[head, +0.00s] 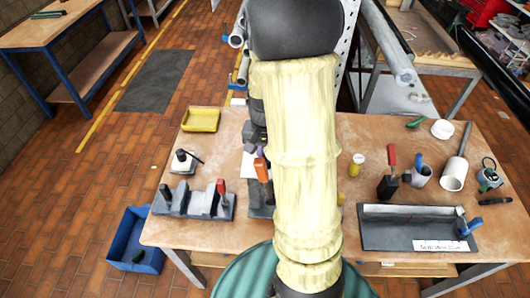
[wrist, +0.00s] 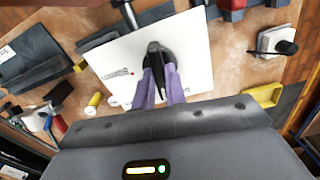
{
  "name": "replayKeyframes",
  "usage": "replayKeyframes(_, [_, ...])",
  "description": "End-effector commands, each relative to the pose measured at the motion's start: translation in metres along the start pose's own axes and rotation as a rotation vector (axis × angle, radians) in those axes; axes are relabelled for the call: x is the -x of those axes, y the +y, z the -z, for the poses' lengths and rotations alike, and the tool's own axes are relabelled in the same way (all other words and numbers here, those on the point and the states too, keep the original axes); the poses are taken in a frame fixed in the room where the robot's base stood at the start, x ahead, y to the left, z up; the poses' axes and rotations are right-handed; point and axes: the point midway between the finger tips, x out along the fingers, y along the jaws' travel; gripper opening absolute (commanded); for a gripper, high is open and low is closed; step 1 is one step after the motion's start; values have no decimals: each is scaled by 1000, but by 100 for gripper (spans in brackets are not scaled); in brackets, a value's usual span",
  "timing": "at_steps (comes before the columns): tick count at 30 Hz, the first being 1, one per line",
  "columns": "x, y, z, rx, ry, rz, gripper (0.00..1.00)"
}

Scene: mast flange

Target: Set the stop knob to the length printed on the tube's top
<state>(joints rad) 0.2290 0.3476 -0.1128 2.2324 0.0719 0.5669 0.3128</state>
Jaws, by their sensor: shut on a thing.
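In the wrist view my gripper (wrist: 161,88) has two purple fingers, closed around a dark knob (wrist: 157,58). The knob stands in front of a white plate (wrist: 198,62) that carries a small red mark and fine print, too small to read. In the head view my pale yellow arm sleeve hides the gripper and the knob; only a strip of the white plate (head: 248,166) shows beside it. A pale tube (head: 455,165) lies slanted at the right of the bench with its open end toward me. No printed length on it is readable.
A grey clamp fixture (head: 195,204) stands at the bench's left, and a dark tray (head: 400,232) with a label at the right. A yellow tray (head: 201,119), a small yellow bottle (head: 356,164) and a red-handled clamp (head: 390,175) stand around. A blue bin (head: 130,240) is on the floor.

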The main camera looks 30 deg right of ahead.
Motion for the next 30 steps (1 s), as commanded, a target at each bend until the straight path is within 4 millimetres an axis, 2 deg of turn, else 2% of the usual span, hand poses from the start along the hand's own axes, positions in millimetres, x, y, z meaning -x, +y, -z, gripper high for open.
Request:
replayKeyframes(18, [3,0,2,-489,3,2,0])
replayKeyframes(30, [2,-1,1,-658,4,3,0])
